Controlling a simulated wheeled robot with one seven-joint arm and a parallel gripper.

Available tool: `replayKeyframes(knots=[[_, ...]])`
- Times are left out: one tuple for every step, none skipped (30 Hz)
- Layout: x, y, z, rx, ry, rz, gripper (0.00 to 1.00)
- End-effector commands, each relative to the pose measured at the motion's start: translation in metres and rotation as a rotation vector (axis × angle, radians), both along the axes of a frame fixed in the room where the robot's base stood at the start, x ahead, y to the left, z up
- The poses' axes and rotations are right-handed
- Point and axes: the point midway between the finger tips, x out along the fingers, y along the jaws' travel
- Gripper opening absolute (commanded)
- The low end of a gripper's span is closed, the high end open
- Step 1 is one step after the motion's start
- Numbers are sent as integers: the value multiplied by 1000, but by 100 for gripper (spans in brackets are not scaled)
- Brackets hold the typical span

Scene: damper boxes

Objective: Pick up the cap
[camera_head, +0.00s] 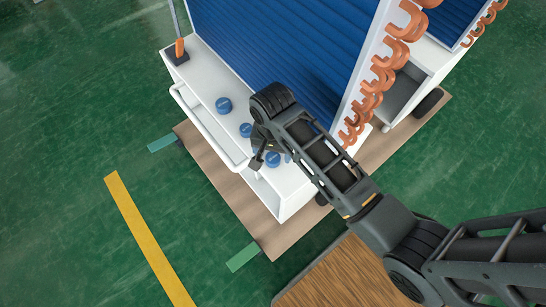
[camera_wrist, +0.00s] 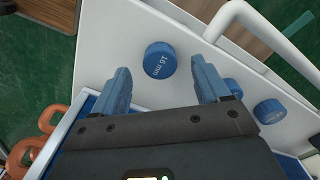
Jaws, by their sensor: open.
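Several round blue caps sit on a white shelf (camera_head: 205,70). In the head view, one cap (camera_head: 224,105) is at the far left, one (camera_head: 246,130) is in the middle beside my arm, and one (camera_head: 273,159) is nearest, partly covered by my gripper (camera_head: 259,158). In the wrist view, a blue cap marked "16 mm" (camera_wrist: 160,60) shows between and beyond the fingertips of my gripper (camera_wrist: 160,70), which is open and empty. A second cap (camera_wrist: 233,88) is partly hidden behind the right finger, and a third (camera_wrist: 268,111) lies farther right.
A white handle rail (camera_head: 205,128) runs along the shelf's outer side. A blue slatted panel (camera_head: 275,40) with copper hooks (camera_head: 377,85) rises behind the caps. An orange-topped item (camera_head: 179,50) stands at the shelf's far corner. A wooden surface (camera_head: 345,275) is at the lower right.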

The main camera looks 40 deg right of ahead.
Motion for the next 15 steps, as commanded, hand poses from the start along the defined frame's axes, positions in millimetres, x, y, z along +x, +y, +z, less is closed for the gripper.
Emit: replayKeyframes(knots=[[-2,0,-9,0,3,0,75],[-1,0,-13,0,2,0,75],[-1,0,-18,0,2,0,75],[-1,0,-21,0,1,1,75],[-1,0,-23,-1,1,1,75],[-1,0,-25,0,0,1,75],[-1,0,-26,0,0,1,75],[-1,0,-27,0,0,1,75],[-1,0,-28,0,-1,1,75],[-1,0,-28,0,-1,1,75],[-1,0,-27,0,-1,1,75],[-1,0,-27,0,-1,1,75],[-1,0,-27,0,-1,1,75],[-1,0,-27,0,-1,1,75],[-1,0,-27,0,-1,1,72]])
